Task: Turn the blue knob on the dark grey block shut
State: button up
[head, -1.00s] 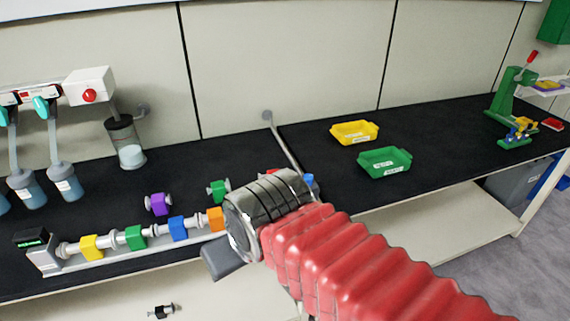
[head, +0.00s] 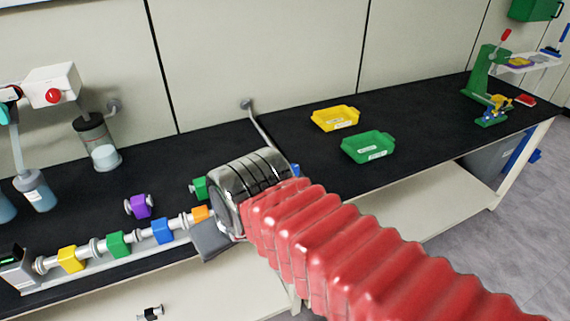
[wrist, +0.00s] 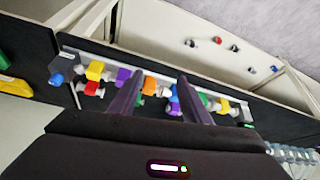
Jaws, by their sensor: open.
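In the wrist view the dark grey block (wrist: 65,68) sits at the left end of the pale rail, with the blue knob (wrist: 57,77) on its lower side. How far the knob is turned is too small to tell. In the head view my wrist and red-sleeved arm hide the block; only a small blue patch, likely the knob (head: 296,169), shows at the wrist's right edge. My gripper (wrist: 159,75) is open and empty in the wrist view, its two dark fingers over the middle of the rail, right of the block and apart from it.
A row of coloured blocks, with yellow (head: 71,259), green (head: 118,244) and blue (head: 162,231) ones, runs along the bench's front edge. A purple valve (head: 140,206) lies behind it. Yellow (head: 335,118) and green (head: 368,147) trays stand on the right bench, with clear black surface around them.

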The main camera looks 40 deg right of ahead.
jog(key=s+d+f+m+g+h, duration=0.1)
jog(key=s+d+f+m+h, duration=0.1)
jog(key=d+f, duration=0.75)
jog(key=s+d+f+m+h, duration=0.1)
jog(key=d+f, duration=0.4)
jog(key=d, duration=0.9)
jog(key=s+d+f+m+g+h, duration=0.1)
jog(key=s+d+f+m+h, duration=0.1)
jog(key=d+f, duration=0.75)
jog(key=n+t+y, duration=0.4)
jog(key=n+t, duration=0.1)
jog(key=t, duration=1)
send_near(294, 170)
jog(key=w+f, duration=0.1)
jog(key=shift+w+d, duration=0.2)
jog(key=shift+d, duration=0.3)
jog(key=w+d, duration=0.1)
jog(key=w, duration=1.2)
jog(key=shift+w, duration=0.4)
